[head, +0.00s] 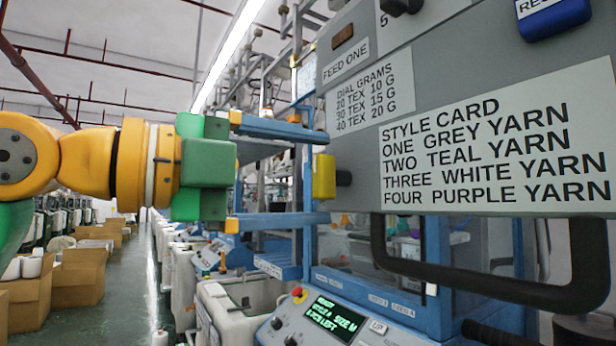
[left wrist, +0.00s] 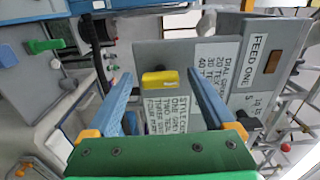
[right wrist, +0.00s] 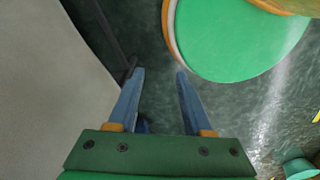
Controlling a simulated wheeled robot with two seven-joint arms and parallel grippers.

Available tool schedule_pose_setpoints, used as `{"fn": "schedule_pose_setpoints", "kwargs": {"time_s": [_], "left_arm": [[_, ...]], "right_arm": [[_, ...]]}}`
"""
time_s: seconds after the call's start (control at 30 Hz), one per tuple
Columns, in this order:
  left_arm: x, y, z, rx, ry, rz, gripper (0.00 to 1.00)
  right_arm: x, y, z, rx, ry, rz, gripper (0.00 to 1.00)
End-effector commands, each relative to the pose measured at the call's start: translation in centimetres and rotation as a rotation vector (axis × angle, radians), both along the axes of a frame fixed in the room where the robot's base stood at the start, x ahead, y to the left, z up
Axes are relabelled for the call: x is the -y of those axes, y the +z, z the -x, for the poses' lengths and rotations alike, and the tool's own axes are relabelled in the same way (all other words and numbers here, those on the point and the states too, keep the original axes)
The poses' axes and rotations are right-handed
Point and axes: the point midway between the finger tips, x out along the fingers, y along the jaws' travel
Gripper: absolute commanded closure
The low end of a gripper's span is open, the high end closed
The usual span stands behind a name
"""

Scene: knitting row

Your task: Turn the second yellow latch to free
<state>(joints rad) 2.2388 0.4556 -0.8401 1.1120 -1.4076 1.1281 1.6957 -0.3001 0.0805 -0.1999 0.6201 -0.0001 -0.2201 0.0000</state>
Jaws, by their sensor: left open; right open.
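One yellow latch (head: 324,177) sticks out on a dark stem from the left part of the grey panel (head: 350,125). In the left wrist view the latch (left wrist: 160,80) is a block lying crosswise between the two fingers. My left gripper (head: 328,176) is open, with one blue finger above the latch and one below it in the head view. A gap shows between the latch and each finger; I cannot tell how deep it sits between the tips. My right gripper (right wrist: 158,74) is open and empty above the floor, seen only in the right wrist view.
A style card (head: 490,145) and a dial card (head: 370,95) are on the panel. A black bar handle (head: 480,285) crosses below it. A blue block (head: 553,18) is at the upper right. A control box with a green display (head: 335,318) stands below. Cardboard boxes (head: 80,275) line the aisle.

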Motion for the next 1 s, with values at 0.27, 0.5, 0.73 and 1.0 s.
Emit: {"fn": "schedule_pose_setpoints", "kwargs": {"time_s": [0.27,0.5,0.73,1.0], "left_arm": [[-4.5,-0.1,3.2,0.002,0.001,0.002,0.12],[-5.3,-0.1,3.9,-0.001,0.000,0.001,0.12],[-5.3,-0.1,3.9,0.000,0.000,0.000,0.12],[-2.8,-3.9,-3.9,-0.123,-0.204,0.171,0.12]], "right_arm": [[0.0,-1.5,0.0,0.000,0.000,0.000,0.50],[0.0,-1.5,0.0,0.000,0.000,0.000,0.50],[0.0,-1.5,0.0,0.000,0.000,0.000,0.50],[0.0,0.3,0.0,0.000,0.000,0.000,0.50]]}}
